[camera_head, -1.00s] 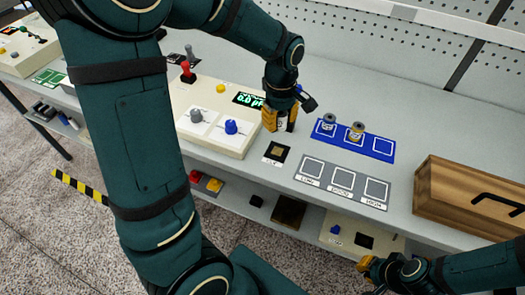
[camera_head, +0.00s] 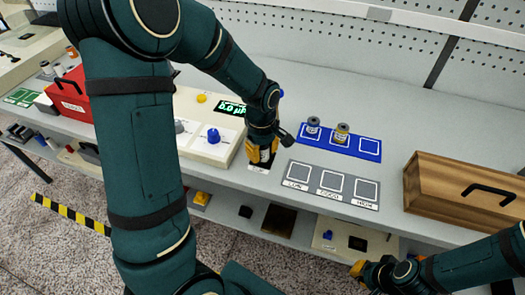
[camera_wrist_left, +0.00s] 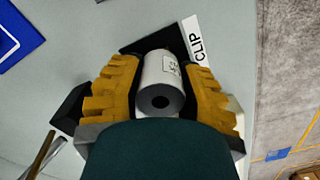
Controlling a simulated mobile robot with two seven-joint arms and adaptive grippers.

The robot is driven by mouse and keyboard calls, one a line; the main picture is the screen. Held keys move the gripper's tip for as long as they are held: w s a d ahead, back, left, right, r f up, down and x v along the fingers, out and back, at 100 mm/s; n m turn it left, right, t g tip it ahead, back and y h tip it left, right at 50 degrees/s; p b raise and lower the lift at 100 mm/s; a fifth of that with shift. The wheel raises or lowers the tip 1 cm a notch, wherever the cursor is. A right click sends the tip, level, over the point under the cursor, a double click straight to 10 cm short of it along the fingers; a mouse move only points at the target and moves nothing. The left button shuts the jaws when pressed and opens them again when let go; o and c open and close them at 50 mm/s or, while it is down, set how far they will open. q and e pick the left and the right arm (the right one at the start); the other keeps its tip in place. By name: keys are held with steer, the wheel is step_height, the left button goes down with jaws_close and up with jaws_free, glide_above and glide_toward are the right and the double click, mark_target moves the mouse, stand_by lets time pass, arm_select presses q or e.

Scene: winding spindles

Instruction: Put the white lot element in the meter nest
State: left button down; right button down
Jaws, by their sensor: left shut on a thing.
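My left gripper (camera_head: 262,152) is shut on the white lot element (camera_wrist_left: 162,68), a white cylinder with a printed label and a dark hole in its grey end. In the left wrist view it lies between the two yellow fingers (camera_wrist_left: 160,98). It is over the black square marked CLIP (camera_wrist_left: 133,45); I cannot tell whether it touches it. The cream meter box (camera_head: 205,152) with a green-lit display (camera_head: 231,107) and a blue knob (camera_head: 213,135) stands just left of the gripper. My right gripper (camera_head: 362,270) is low at the right; its finger opening is unclear.
A blue mat (camera_head: 368,146) holds two more spools, a grey one (camera_head: 312,126) and a yellow-banded one (camera_head: 341,133). A grey card (camera_head: 331,184) has three empty squares. A wooden box (camera_head: 465,190) stands at the right and a red box (camera_head: 70,98) at the left.

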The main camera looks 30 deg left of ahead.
arm_select(q)
steer(key=shift+f, duration=0.15)
steer(key=c, duration=0.7)
jaws_free()
steer(key=shift+r, duration=0.2)
steer(key=r+p, duration=0.1)
steer(key=r, duration=0.4)
steer(key=r+p, duration=0.1)
steer(key=r, duration=0.4)
steer(key=shift+w+a+r+p, duration=0.1)
steer(key=shift+a+r+p, duration=0.1)
steer(key=shift+r+p, duration=0.1)
steer(key=shift+r, duration=0.7)
